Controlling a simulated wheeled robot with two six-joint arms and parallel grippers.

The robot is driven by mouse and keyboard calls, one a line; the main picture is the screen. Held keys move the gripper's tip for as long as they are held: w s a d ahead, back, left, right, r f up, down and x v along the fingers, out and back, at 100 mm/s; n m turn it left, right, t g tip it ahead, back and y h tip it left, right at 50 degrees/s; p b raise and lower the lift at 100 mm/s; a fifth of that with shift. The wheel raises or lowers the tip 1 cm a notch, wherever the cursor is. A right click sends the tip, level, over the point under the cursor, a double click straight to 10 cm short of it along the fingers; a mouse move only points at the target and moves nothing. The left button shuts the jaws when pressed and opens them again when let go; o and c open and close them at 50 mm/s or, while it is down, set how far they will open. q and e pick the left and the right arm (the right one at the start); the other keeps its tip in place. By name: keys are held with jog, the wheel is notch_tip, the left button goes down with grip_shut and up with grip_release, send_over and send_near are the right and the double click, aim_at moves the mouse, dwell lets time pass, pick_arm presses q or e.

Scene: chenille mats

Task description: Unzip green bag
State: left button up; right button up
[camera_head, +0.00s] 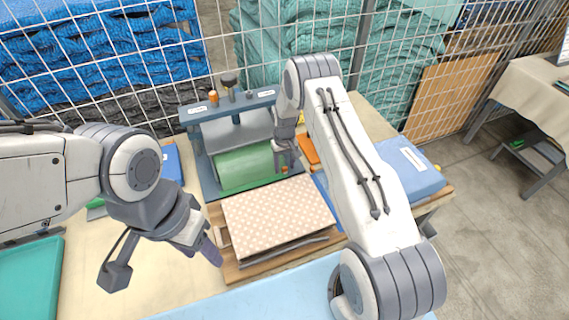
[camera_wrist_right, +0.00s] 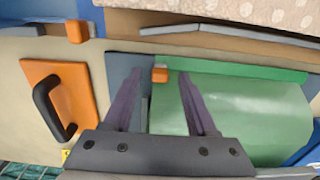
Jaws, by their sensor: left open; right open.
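The green bag (camera_head: 245,168) lies like a thick roll in the frame of a blue-grey press. In the right wrist view the green bag (camera_wrist_right: 235,115) fills the right half, with a darker green strip along its upper edge. A small orange tab (camera_wrist_right: 160,75) sits at the bag's end by that strip. My right gripper (camera_head: 284,160) is open at the bag's right end; in its wrist view the tab shows between the fingertips, and I cannot tell whether they touch it. My left gripper (camera_head: 207,250) is open and empty, beside the patterned mat's left edge.
A dotted beige mat (camera_head: 275,210) lies on a wooden board in front of the press (camera_head: 232,105). An orange block with a black handle (camera_wrist_right: 60,98) lies beside the bag. A blue box (camera_head: 405,170) stands at right. A wire grid with stacked fabrics closes the back.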

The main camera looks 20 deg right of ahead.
grip_shut()
dwell(1.4)
